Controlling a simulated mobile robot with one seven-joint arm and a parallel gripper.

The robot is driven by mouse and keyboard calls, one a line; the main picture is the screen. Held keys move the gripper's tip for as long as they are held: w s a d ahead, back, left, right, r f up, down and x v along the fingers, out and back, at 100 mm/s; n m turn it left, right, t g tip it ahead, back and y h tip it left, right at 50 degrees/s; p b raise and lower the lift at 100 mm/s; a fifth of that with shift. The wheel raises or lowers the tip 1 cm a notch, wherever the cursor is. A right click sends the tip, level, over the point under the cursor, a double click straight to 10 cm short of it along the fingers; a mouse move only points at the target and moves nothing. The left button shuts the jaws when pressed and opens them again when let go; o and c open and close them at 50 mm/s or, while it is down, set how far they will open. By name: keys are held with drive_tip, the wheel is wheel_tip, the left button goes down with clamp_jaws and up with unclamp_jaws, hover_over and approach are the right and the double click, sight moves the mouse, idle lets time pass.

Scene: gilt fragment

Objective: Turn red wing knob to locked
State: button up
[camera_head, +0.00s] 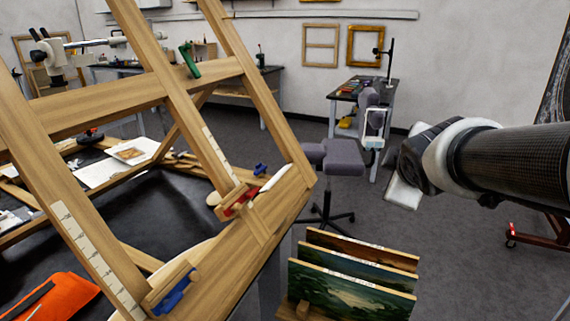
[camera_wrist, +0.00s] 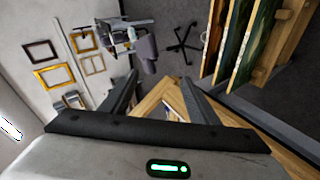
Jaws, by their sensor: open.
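My gripper (camera_head: 408,178) is at the right in the head view, in the air clear of the easel and well right of the knob. In the wrist view my gripper (camera_wrist: 159,79) shows two dark fingers apart with nothing held. Easel wood shows beyond and between them. I cannot make out the red knob in the wrist view.
A blue knob (camera_head: 261,168) is close behind the red one, another blue knob (camera_head: 172,292) is nearer, and a green knob (camera_head: 188,60) is higher up. Painted panels (camera_head: 350,285) stand in a rack below. A grey chair (camera_head: 343,158) stands behind on open floor.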

drive_tip(key=w+f+n+t+y, duration=0.1)
drive_tip(key=w+f+n+t, duration=0.1)
drive_tip(key=w+n, duration=0.45)
drive_tip(key=n+g+y+b, duration=0.7)
drive_tip(key=n+y, duration=1.1)
drive_tip(key=n, duration=1.3)
approach(255, 194)
drive_tip(key=x, duration=0.9)
drive_tip(key=shift+w+t, duration=0.25)
drive_tip(key=shift+t, duration=0.05)
drive_tip(key=shift+d+f+m, duration=0.1)
drive_tip(key=shift+d+m, duration=0.05)
drive_tip(key=shift+m, duration=0.1)
drive_tip(key=c, duration=1.1)
drive_tip(key=shift+o, duration=0.3)
drive_tip(key=shift+f+m+b, duration=0.1)
drive_tip(key=shift+m+b, duration=0.2)
drive_tip(key=shift+b, duration=0.15)
